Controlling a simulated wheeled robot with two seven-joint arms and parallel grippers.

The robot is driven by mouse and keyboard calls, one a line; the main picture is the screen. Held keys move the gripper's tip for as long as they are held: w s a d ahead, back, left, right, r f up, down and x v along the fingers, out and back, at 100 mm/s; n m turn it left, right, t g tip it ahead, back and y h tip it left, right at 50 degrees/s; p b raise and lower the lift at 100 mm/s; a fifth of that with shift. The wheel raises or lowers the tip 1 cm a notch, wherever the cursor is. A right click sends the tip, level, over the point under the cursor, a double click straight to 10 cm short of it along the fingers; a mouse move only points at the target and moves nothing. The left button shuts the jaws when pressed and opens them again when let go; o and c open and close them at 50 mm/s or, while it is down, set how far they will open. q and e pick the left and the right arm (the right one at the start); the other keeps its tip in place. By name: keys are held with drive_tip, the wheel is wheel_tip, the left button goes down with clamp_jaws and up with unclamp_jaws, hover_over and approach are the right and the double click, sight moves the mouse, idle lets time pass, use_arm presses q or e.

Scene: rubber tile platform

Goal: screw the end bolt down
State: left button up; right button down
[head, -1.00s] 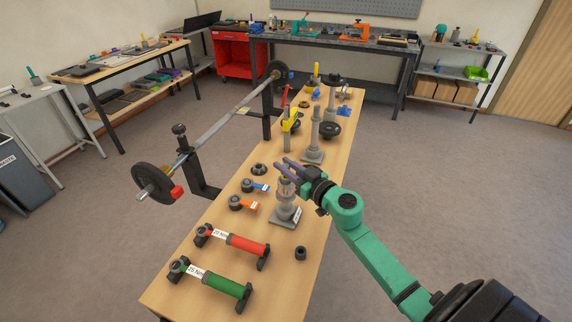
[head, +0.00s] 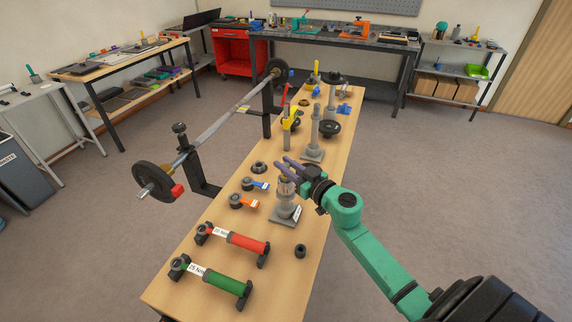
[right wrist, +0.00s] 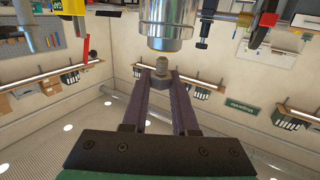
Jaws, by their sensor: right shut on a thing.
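The end bolt (right wrist: 160,66) shows as a small brass and grey hex piece in the right wrist view, between my fingertips. My right gripper (right wrist: 160,80) is shut on it. A shiny metal cylinder (right wrist: 165,22) is right beside the bolt's end. In the head view my right gripper (head: 287,169) is at the top of a grey stand (head: 286,214) with a white label. The fingers partly hide the stand's top, and the bolt is too small to make out there. I cannot tell how deep the bolt sits. My left gripper is not in view.
A red-handled tool (head: 248,243) and a green-handled tool (head: 223,284) lie at the bench's near end. A black ring (head: 300,251) lies right of them. Taller posts (head: 313,135) stand behind the stand. A barbell (head: 215,125) rests along the left side.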

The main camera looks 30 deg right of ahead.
drive_tip(key=shift+f+b, duration=0.65)
drive_tip(key=shift+f, duration=0.25)
drive_tip(key=m+h, duration=0.1)
drive_tip(key=h, duration=0.1)
drive_tip(key=shift+a+m+h, duration=0.1)
drive_tip(key=shift+m+h, duration=0.2)
drive_tip(key=shift+m, duration=0.1)
drive_tip(key=m+h, duration=0.2)
drive_tip(key=h, duration=0.1)
drive_tip(key=m+h, duration=0.2)
drive_tip(key=h, duration=0.2)
drive_tip(key=shift+m+g, duration=0.4)
drive_tip(key=shift+h, duration=0.4)
drive_tip(key=shift+m+h, duration=0.3)
drive_tip(key=shift+m, duration=0.1)
drive_tip(key=shift+f+b, duration=0.15)
drive_tip(key=shift+b, duration=0.35)
